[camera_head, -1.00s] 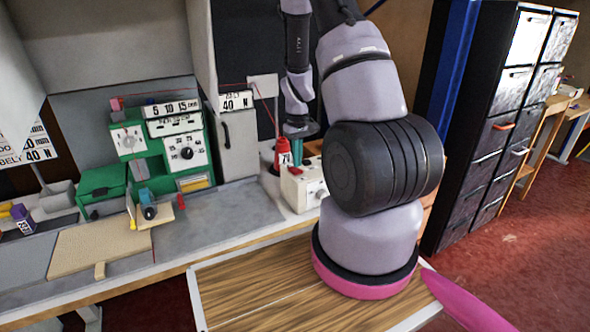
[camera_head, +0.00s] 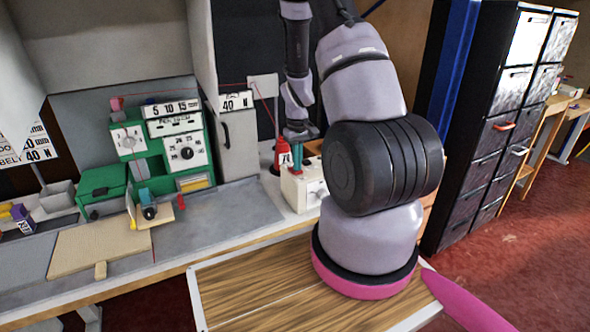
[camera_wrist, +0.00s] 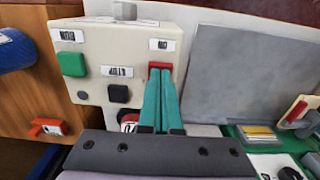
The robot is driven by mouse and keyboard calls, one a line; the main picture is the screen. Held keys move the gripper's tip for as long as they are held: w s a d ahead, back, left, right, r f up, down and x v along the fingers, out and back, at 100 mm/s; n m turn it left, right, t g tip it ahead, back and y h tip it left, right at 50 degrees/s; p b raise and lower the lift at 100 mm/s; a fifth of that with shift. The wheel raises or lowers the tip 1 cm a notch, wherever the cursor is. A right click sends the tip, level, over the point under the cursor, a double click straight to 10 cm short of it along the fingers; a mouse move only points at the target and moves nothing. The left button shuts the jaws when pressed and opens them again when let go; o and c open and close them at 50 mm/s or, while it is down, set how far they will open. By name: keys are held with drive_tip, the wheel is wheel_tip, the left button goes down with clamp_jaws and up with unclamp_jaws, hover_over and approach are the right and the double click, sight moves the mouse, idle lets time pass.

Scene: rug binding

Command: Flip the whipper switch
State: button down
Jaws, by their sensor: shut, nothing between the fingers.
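A cream control box (camera_head: 296,190) stands on the bench at the right. In the wrist view the box's panel (camera_wrist: 100,98) carries a green switch (camera_wrist: 73,64) at the left, a black switch (camera_wrist: 118,93) in the middle and a red switch (camera_wrist: 160,66) at the upper right. Their small labels are too blurred to read, so I cannot tell which is the whipper switch. My gripper (camera_wrist: 160,74) is shut and empty. Its teal fingertips are at the red switch and partly cover it; contact is unclear. My gripper (camera_head: 297,155) is above the box in the head view.
A red bottle (camera_head: 283,155) stands just left of the box. A green machine (camera_head: 165,150) with dials is further left on the bench. A blue cylinder (camera_wrist: 15,50) and an orange-red part (camera_wrist: 47,127) are left of the box in the wrist view.

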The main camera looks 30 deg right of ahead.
drive_tip(key=shift+f, duration=0.25)
drive_tip(key=shift+r, duration=3.55)
drive_tip(key=shift+r, duration=0.1)
drive_tip(key=s+a+r+m+t+y, duration=0.1)
drive_tip(key=s+a+r+t, duration=0.2)
drive_tip(key=r, duration=0.7)
drive_tip(key=s+a+r+m+t, duration=0.15)
drive_tip(key=a+r, duration=0.35)
drive_tip(key=r, duration=0.6)
drive_tip(key=s+a+r+m+t, duration=0.1)
drive_tip(key=s+a+r, duration=0.1)
drive_tip(key=s+r, duration=0.3)
drive_tip(key=s+a+r+m+t+y, duration=0.1)
drive_tip(key=s+a+r, duration=0.2)
drive_tip(key=s+r, duration=0.3)
drive_tip(key=s, duration=0.4)
drive_tip(key=shift+a+t, duration=0.2)
drive_tip(key=shift+t, duration=0.15)
drive_tip(key=shift+r, duration=0.1)
